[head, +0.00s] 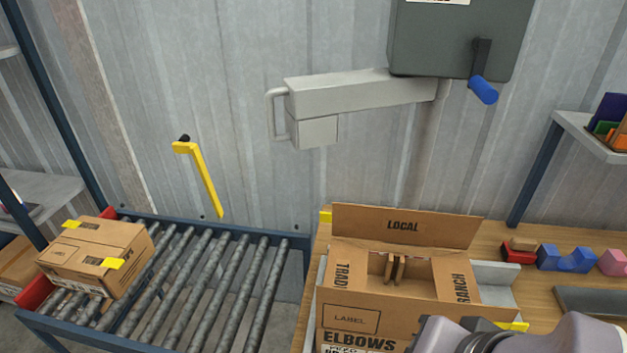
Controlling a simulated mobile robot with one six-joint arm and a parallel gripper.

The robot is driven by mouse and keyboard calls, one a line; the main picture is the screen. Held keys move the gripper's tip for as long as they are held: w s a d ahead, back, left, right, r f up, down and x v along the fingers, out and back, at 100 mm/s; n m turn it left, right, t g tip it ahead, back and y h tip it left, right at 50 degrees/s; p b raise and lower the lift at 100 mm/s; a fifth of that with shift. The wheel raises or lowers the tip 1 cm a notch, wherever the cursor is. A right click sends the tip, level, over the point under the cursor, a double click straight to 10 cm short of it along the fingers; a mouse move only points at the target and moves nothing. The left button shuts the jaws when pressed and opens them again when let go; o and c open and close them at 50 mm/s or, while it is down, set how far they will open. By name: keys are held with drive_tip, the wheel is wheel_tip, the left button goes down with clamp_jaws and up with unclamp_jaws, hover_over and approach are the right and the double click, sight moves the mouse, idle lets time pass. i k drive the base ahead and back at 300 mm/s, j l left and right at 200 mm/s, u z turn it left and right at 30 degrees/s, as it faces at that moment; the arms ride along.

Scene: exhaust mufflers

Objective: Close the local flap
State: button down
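An open cardboard box (400,318) stands on the wooden bench, with "ELBOWS" and a label frame on its front. Its flap marked "LOCAL" (402,226) stands raised along the back edge. A flap lettered "TRAD", the rest cut off (343,272), is on the left side and one lettered "RANCH" (460,285) is on the right. The middle of the box is open, and brown upright pieces (394,268) show inside. Part of my arm covers the box's lower right corner. My gripper's fingers do not show.
A roller conveyor (215,280) at the left carries a closed, yellow-taped box (98,255). A grey wall arm (355,97) and a dark cabinet with a blue-handled lever (482,88) hang above. Coloured blocks (568,258) lie right of the box.

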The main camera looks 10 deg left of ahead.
sight(410, 226)
drive_tip(key=j, duration=1)
drive_tip(key=i+j+u, duration=0.1)
drive_tip(key=j, duration=0.95)
drive_tip(key=i+j, duration=0.2)
drive_tip(key=i, duration=0.2)
